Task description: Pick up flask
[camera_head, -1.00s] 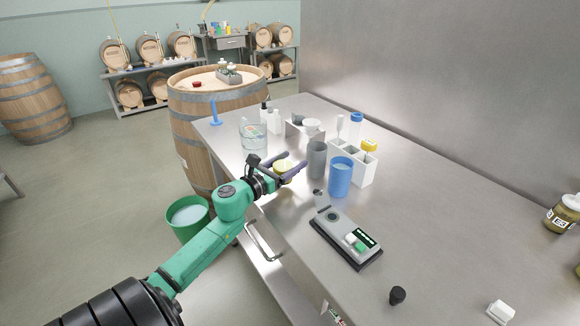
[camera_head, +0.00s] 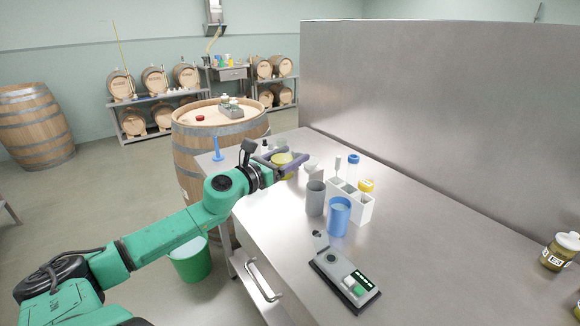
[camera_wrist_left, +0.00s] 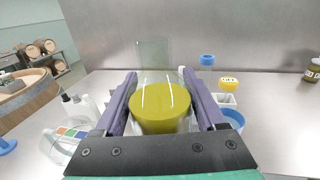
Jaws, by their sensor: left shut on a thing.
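The flask, clear glass with yellow-green liquid, shows in the wrist view (camera_wrist_left: 160,106) upright between the two purple fingers. My left gripper (camera_head: 284,166) is shut on it and holds it over the left part of the steel table. In the head view only part of the flask (camera_head: 281,159) shows between the fingers, and the rest of it is hidden. My right gripper is in neither view.
A grey cup (camera_head: 315,198), a blue cup (camera_head: 339,216) and a white rack (camera_head: 358,207) with capped tubes stand right of the gripper. A grey meter (camera_head: 344,281) lies nearer. A steel wall (camera_head: 430,95) stands behind. The table's right part is mostly clear.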

